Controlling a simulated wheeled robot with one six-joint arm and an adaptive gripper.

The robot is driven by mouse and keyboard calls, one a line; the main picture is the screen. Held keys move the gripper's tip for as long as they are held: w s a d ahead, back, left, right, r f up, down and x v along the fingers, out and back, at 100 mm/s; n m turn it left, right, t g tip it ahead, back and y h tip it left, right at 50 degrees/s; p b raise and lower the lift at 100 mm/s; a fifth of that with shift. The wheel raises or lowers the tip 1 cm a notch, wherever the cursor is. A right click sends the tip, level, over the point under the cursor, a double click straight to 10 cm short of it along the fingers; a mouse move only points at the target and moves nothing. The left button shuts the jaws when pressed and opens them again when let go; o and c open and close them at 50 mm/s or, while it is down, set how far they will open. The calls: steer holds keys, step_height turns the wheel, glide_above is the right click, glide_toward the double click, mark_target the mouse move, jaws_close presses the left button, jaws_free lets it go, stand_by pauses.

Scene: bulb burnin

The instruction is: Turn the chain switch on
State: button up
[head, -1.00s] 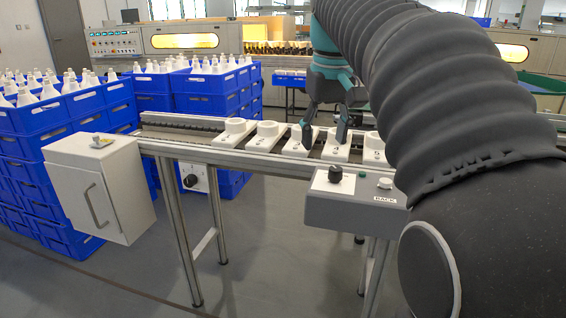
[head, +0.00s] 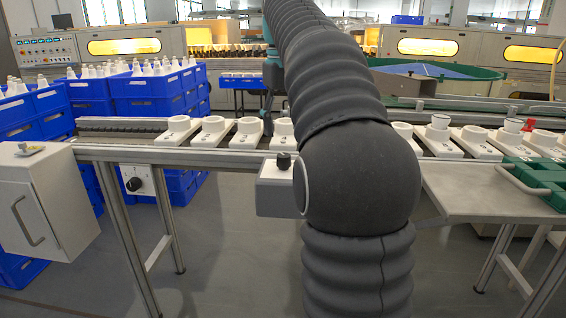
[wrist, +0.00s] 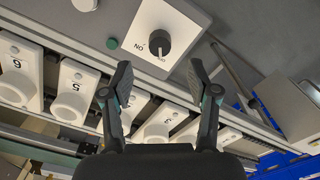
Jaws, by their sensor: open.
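Two black knobs are in view. One (head: 283,161) is on the grey box at the conveyor's front; in the wrist view this knob (wrist: 159,42) sits on a white plate marked ON, with a pale mark towards small lettering at the picture's bottom. The other knob (head: 133,184) is on a white panel under the conveyor's left part. I cannot read which one is the chain switch. My gripper (wrist: 165,75) is open and empty, its fingers apart below the first knob in the wrist view. In the head view my gripper (head: 267,112) is partly hidden by my arm.
A conveyor carries several white numbered holders (head: 213,132). A white cabinet (head: 50,205) hangs at its left end. Blue crates (head: 150,107) of bulbs stand behind. A green rack (head: 540,178) sits on a metal shelf (head: 470,190) at the right. Floor in front is clear.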

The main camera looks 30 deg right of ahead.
mark_target(284, 155)
step_height(284, 155, down, 7)
steer(key=shift+r+b, duration=0.1)
steer(key=shift+b, duration=0.85)
steer(key=shift+c, duration=0.3)
jaws_close()
